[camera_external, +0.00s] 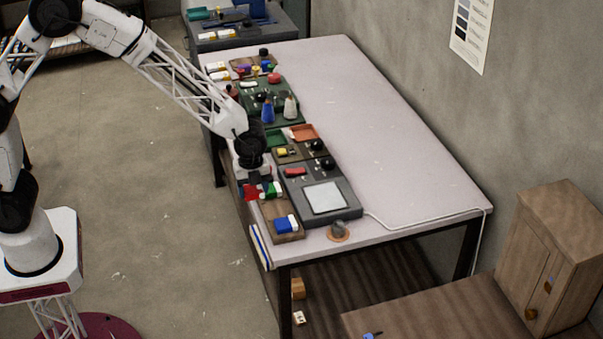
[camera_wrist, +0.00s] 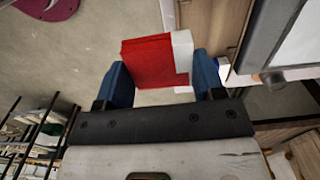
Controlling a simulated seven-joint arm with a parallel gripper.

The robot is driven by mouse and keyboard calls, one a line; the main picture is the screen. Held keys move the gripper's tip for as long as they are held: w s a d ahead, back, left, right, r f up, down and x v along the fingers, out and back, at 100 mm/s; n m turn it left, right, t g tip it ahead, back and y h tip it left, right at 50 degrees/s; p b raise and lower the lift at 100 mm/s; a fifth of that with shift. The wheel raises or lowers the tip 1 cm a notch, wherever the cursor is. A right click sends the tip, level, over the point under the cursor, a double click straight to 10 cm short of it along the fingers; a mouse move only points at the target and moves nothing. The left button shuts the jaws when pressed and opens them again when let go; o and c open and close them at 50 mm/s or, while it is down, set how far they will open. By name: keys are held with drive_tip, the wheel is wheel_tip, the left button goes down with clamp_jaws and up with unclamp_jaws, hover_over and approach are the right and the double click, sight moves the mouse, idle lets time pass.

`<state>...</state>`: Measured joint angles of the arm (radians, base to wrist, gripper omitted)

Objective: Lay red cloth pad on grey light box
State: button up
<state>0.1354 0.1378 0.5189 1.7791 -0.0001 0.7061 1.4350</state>
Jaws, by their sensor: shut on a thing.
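The red cloth pad (camera_wrist: 148,62), with a white edge, is between the blue fingers of my gripper (camera_wrist: 163,75) in the wrist view. My gripper is shut on it. In the external view the red pad (camera_external: 250,192) shows under my gripper (camera_external: 257,182), at the table's left edge and clear of the light box. The grey light box (camera_external: 350,209) has a pale lit panel and stands on the table to the right of my gripper. Its corner shows at the upper right of the wrist view (camera_wrist: 262,50).
A wooden tray (camera_external: 268,222) with a blue and white pad (camera_external: 287,224) lies in front of my gripper. A small round knob-like object (camera_external: 338,230) stands near the front edge. Several bottles and trays fill the table's left side farther back. The table's right side (camera_external: 400,165) is clear.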

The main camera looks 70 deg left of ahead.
drive_tip(key=w, duration=0.3)
drive_tip(key=w+r, duration=0.1)
drive_tip(key=w, duration=0.1)
drive_tip(key=shift+w+d, duration=0.2)
drive_tip(key=shift+w, duration=0.05)
drive_tip(key=shift+f, duration=0.1)
hover_over(325, 197)
drive_tip(key=shift+f, duration=0.75)
drive_tip(key=shift+f, duration=0.1)
drive_tip(key=shift+f, duration=1.6)
drive_tip(key=shift+f, duration=0.15)
